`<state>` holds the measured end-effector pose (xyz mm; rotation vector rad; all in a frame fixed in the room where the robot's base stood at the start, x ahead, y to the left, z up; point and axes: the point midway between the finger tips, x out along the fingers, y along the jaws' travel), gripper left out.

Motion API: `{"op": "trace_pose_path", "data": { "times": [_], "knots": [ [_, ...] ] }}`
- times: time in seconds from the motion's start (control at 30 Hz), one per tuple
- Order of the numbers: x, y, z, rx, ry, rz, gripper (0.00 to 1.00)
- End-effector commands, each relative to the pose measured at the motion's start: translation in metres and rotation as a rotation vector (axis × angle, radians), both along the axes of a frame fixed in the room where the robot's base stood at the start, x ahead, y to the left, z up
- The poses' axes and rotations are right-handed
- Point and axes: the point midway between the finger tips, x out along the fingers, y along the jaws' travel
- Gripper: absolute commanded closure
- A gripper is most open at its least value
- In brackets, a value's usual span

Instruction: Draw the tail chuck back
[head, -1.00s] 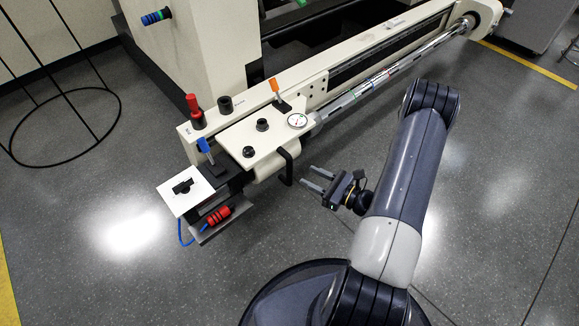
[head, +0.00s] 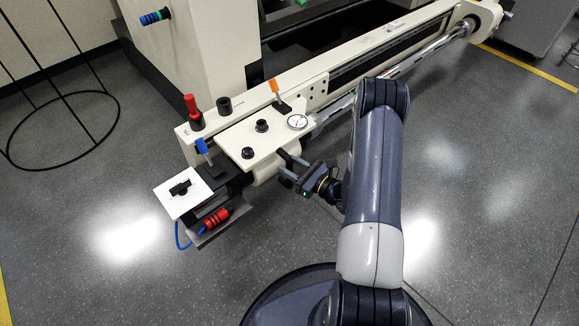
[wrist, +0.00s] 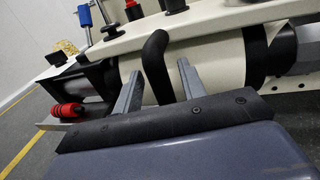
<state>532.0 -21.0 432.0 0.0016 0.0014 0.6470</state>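The tail chuck unit (head: 233,137) is a cream block at the near end of the long cream machine bed. A bent black handle (wrist: 156,50) sticks out from its cream round body (wrist: 215,65). My gripper (head: 284,160) is at the side of this unit, its fingers pointing at the handle. In the wrist view my gripper (wrist: 160,72) is open, with one grey finger on each side of the handle. Gaps show between the handle and both fingers. In the head view the handle is mostly hidden by my gripper.
A polished shaft (head: 341,104) runs up right. Open floor lies to the right.

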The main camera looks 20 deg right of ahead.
Motion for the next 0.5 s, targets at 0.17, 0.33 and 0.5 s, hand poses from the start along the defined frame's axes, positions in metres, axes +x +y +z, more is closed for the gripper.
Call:
{"op": "trace_pose_path", "data": {
  "times": [0.17,0.33,0.5],
  "knots": [
    [0.0058,0.0048,0.0004,0.0,-0.001,0.001,0.61],
    [0.0061,0.0047,0.0006,0.001,-0.001,0.0,0.61],
    [0.0059,0.0047,0.0005,0.001,-0.001,0.0,0.7]
  ]
}}
